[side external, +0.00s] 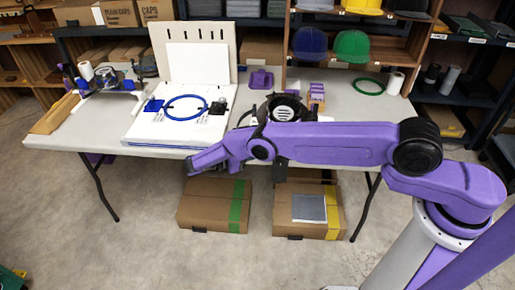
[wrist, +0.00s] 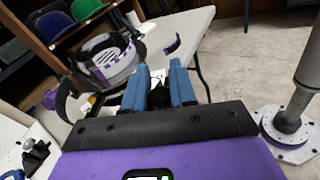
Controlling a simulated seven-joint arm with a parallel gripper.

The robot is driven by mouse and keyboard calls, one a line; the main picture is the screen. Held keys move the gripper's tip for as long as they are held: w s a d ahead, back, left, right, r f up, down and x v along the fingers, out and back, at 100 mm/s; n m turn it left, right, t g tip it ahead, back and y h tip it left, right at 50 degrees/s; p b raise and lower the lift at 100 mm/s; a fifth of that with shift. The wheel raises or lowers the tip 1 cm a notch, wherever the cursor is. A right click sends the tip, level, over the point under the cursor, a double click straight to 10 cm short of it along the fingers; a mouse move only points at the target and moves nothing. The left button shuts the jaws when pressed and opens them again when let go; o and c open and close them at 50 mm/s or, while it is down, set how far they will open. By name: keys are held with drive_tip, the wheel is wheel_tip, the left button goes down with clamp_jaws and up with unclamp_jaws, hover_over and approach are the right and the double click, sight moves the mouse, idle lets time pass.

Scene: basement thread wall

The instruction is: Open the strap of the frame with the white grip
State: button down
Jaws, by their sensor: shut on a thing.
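The round cap frame (side external: 285,112) stands on the table behind my forearm in the side view. In the wrist view the frame (wrist: 118,70) shows as a pale drum with a dark strap band (wrist: 88,50) arching around it. My gripper (wrist: 160,72) has its two blue fingers close together just right of the frame. A small white and dark piece (wrist: 157,76) shows between them, apparently the strap's white grip. The gripper is shut on it. In the side view my forearm hides the fingertips and the frame's lower part. I cannot tell whether the strap is loose.
A white board with a blue hoop (side external: 186,107) lies left of the frame. A green ring (side external: 369,86) and a white spool (side external: 395,83) are on the right. Caps sit on a shelf behind (side external: 352,46). Cardboard boxes (side external: 213,203) stand under the table.

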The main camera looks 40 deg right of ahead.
idle(0.3)
drive_tip(key=c, duration=1)
unclamp_jaws()
drive_tip(key=shift+r, duration=0.1)
drive_tip(key=shift+s+d+r, duration=0.45)
drive_tip(key=shift+s+r, duration=1.7)
drive_tip(key=shift+s, duration=0.15)
drive_tip(key=shift+s+d+r, duration=0.45)
drive_tip(key=shift+s+r, duration=1.65)
drive_tip(key=shift+s, duration=0.2)
drive_tip(key=shift+s+d+r, duration=0.45)
drive_tip(key=shift+s+r, duration=1.7)
drive_tip(key=shift+s, duration=0.15)
